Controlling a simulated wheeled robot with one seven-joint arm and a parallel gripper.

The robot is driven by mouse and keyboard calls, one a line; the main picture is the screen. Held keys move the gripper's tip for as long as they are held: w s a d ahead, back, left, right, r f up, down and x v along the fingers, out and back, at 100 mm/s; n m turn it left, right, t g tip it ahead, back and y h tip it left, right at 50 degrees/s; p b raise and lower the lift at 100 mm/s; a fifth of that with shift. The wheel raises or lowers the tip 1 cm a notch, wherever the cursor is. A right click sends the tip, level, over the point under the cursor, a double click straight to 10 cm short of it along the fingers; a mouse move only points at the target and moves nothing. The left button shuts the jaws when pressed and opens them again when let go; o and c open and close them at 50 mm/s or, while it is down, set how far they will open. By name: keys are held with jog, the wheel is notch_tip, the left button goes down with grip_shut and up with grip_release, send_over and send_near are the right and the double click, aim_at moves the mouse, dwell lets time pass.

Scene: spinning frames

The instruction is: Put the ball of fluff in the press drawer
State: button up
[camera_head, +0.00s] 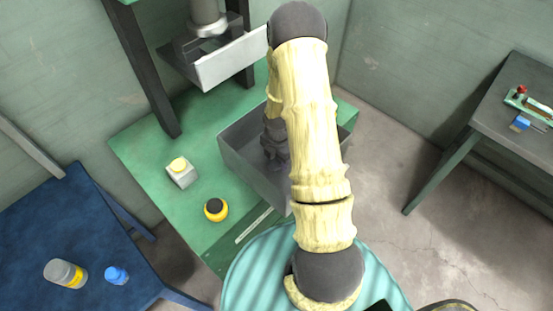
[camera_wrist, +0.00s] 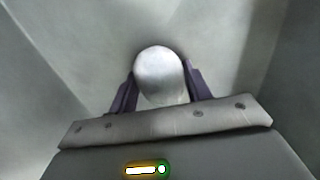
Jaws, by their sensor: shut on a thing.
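The ball of fluff (camera_wrist: 160,74) is a pale, whitish-grey round thing in the wrist view. It sits between the two dark fingers of my gripper (camera_wrist: 160,82), which is shut on it. In the head view my gripper (camera_head: 275,158) points down into an open grey bin (camera_head: 240,155), and the ball cannot be made out there. The press drawer (camera_head: 232,58) has a pale front and stands pulled out at the top, below a grey press cylinder (camera_head: 207,18). Its visible inside looks empty.
Dark press posts flank the drawer. A blue table (camera_head: 60,225) with bottles is left; a grey table (camera_head: 510,110) with small items is right.

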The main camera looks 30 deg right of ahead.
jog(key=o, duration=0.9)
jog(key=shift+d, duration=0.1)
jog(key=shift+o, duration=0.2)
notch_tip(320, 180, up, 12)
jog(key=shift+b, duration=0.35)
jog(key=shift+r, duration=0.15)
jog(key=s+a+r+m+t, duration=0.2)
jog(key=s+a+r+m, duration=0.8)
jog(key=m, duration=1.2)
jog(key=shift+s+a+r+t, duration=0.35)
jog(key=shift+s+a, duration=0.15)
jog(key=shift+s, duration=0.2)
